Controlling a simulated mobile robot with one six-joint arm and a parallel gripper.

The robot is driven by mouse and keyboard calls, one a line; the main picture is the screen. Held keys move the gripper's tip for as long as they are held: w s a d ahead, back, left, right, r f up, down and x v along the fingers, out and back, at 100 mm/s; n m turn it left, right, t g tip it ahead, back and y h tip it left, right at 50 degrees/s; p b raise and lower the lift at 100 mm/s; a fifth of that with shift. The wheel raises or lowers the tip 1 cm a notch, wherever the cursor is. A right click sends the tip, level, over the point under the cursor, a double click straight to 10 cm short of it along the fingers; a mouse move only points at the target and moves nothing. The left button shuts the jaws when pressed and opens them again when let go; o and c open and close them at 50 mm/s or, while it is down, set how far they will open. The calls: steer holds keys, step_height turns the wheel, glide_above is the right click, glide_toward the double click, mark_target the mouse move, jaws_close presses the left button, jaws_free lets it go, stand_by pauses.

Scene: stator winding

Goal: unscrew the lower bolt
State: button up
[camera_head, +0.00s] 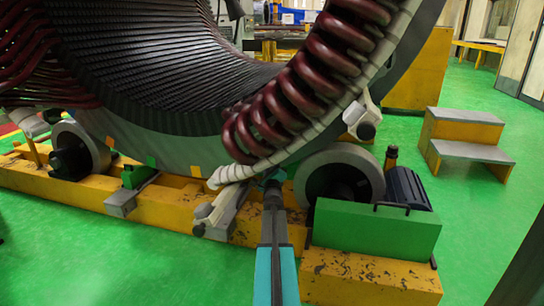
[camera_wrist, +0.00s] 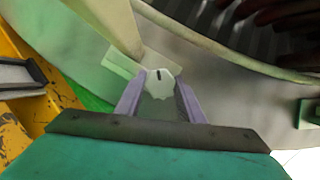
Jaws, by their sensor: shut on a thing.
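The large stator ring (camera_head: 170,145), with dark slotted inner teeth and dark red coil ends, fills the upper part of the head view. My gripper (camera_head: 272,182) reaches up to its lower rim, and its tips are hard to make out there. In the wrist view, the two pale purple fingers of my gripper (camera_wrist: 158,100) are shut on a pale, many-sided bolt head (camera_wrist: 160,79) with a dark slot mark. The bolt head lies between the fingertips, in front of the grey stator surface. Its shank is hidden. No other bolt is clear in either view.
A yellow base beam (camera_head: 160,215) runs under the ring, with rollers at left (camera_head: 90,150) and right (camera_head: 350,165). A green block (camera_head: 375,230) stands close to the right of my arm. Yellow steps (camera_head: 462,130) stand farther right. The green floor is clear at front left.

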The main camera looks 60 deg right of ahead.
steer(key=shift+w+a+r+n+g+y+p, duration=0.15)
steer(key=shift+n+g+y+p, duration=0.5)
steer(key=shift+n+p, duration=2.85)
steer(key=shift+w+d+r+n+g+y+p, duration=0.15)
steer(key=shift+n+y+p, duration=1.05)
steer(key=shift+p, duration=4.35)
steer(key=shift+w+a+r+n+g+y+p, duration=0.15)
steer(key=shift+n+g+y+p, duration=0.4)
steer(key=shift+n+p, duration=3.1)
steer(key=shift+m+p, duration=0.65)
steer(key=shift+p, duration=0.35)
steer(key=o, duration=1.1)
steer(key=shift+s, duration=0.1)
steer(key=shift+c, duration=0.2)
steer(key=shift+s+f, duration=0.1)
steer(key=shift+f, duration=0.05)
steer(key=shift+s, duration=0.1)
